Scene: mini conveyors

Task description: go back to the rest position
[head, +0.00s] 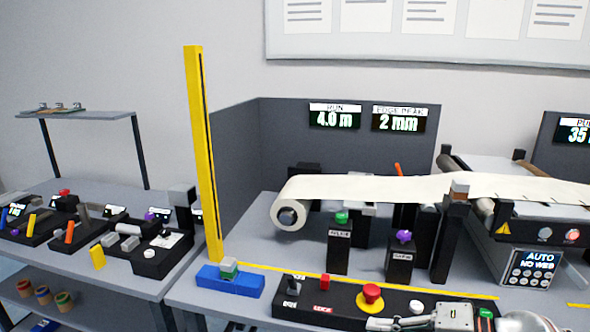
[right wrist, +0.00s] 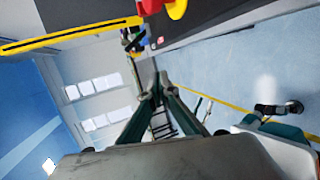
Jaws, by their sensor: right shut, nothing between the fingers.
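My right gripper (head: 382,323) shows at the bottom edge of the head view, in front of the black control panel (head: 345,301) with its red mushroom button (head: 371,296). Its fingers are shut and empty. In the right wrist view, the fingers of the right gripper (right wrist: 157,92) come together at their tips, with floor and room behind them. The red button on its yellow collar (right wrist: 176,8) is at the top of that view, apart from the fingers. My left gripper is not in view.
A white web roll (head: 290,215) runs right over rollers on the grey bench. A yellow post (head: 204,150) and a blue block (head: 230,281) stand left of the panel. A second bench (head: 150,285) with small conveyors is farther left. Pale blue floor (right wrist: 240,65) is open.

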